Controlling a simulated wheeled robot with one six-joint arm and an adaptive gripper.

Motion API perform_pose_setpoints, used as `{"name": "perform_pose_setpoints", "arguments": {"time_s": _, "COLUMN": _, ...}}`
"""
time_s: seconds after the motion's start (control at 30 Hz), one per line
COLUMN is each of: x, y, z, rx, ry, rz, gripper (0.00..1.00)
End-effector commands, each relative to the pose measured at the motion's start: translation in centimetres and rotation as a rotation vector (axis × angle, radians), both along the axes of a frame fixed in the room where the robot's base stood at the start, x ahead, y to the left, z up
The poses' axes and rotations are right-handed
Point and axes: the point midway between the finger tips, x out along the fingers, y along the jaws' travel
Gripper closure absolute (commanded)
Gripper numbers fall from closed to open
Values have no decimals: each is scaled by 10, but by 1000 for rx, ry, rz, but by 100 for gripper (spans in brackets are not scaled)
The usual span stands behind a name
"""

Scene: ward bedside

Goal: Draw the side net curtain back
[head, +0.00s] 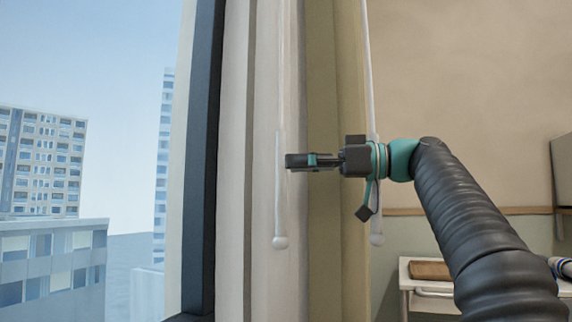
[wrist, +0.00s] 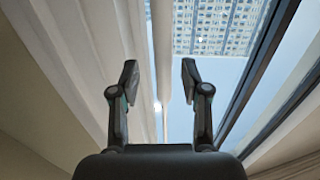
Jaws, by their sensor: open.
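The pale net curtain (head: 262,90) hangs in folds beside the dark window frame. It fills the left of the wrist view (wrist: 65,60). A white draw wand (head: 279,205) with a round knob at its lower end hangs in front of it. My gripper (head: 292,160) is level with the wand's thicker lower part, its tip overlapping the wand's right edge in the head view. In the wrist view my gripper (wrist: 158,80) is open, and the pale wand (wrist: 161,45) appears between its two fingers. I cannot tell whether they touch.
A second white wand (head: 376,225) hangs behind my wrist, by the olive-beige curtain (head: 335,270). The window (head: 125,100) with buildings outside is at the left. A small white table (head: 405,275) with a brown item stands at lower right.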

Motion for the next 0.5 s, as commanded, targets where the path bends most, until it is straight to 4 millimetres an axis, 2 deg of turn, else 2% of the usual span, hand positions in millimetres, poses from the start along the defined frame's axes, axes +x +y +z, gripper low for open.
{"name": "perform_pose_setpoints", "arguments": {"time_s": 0.03, "x": -1, "y": -12, "z": 0, "rx": 1, "ry": 0, "rz": -5, "gripper": 54}}
{"name": "perform_pose_setpoints", "arguments": {"time_s": 0.2, "x": -6, "y": -46, "z": -1, "rx": 0, "ry": 1, "rz": -6, "gripper": 54}}
{"name": "perform_pose_setpoints", "arguments": {"time_s": 0.4, "x": -12, "y": -73, "z": 0, "rx": 0, "ry": 0, "rz": -5, "gripper": 54}}
{"name": "perform_pose_setpoints", "arguments": {"time_s": 0.5, "x": -13, "y": -80, "z": 0, "rx": 2, "ry": 1, "rz": -3, "gripper": 54}}
